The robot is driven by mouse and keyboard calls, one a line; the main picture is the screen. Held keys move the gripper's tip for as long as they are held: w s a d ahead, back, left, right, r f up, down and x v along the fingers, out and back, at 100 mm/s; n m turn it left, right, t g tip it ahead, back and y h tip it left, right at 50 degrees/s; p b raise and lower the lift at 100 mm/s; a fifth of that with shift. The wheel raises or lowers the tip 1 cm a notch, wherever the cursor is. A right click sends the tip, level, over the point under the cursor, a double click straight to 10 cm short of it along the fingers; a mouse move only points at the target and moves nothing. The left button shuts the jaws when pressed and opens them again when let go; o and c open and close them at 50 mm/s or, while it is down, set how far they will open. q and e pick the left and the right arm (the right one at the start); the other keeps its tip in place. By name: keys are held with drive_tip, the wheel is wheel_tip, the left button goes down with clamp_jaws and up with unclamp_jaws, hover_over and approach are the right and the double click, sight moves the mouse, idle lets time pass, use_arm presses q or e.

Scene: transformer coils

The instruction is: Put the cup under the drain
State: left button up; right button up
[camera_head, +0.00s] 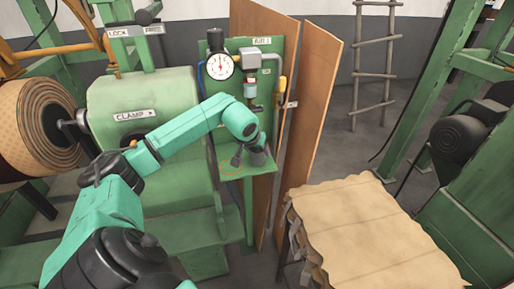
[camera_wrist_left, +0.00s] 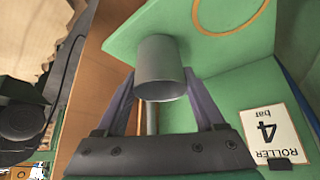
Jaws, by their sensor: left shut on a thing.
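A grey cup (camera_head: 257,157) is on or just above the small green shelf (camera_head: 262,169), upright, right of an orange ring mark (camera_head: 231,169). My right gripper is out of view.
A round gauge (camera_head: 219,66) is on the green panel left of the filter. A yellow-handled tool (camera_head: 282,90) hangs at the panel's right edge. Wooden boards (camera_head: 314,105) stand right of the shelf. A paper-covered stack (camera_head: 365,225) lies front right.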

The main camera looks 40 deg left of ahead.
use_arm(q)
drive_tip(key=shift+f, duration=0.2)
drive_tip(key=o, duration=1.3)
drive_tip(key=shift+d, duration=0.1)
drive_tip(key=shift+o, duration=0.2)
drive_tip(key=shift+r, duration=0.1)
drive_tip(key=shift+r, duration=0.25)
drive_tip(key=shift+s+r, duration=0.25)
drive_tip(key=b+v, duration=0.2)
drive_tip(key=v, duration=0.9)
drive_tip(key=shift+d, duration=0.15)
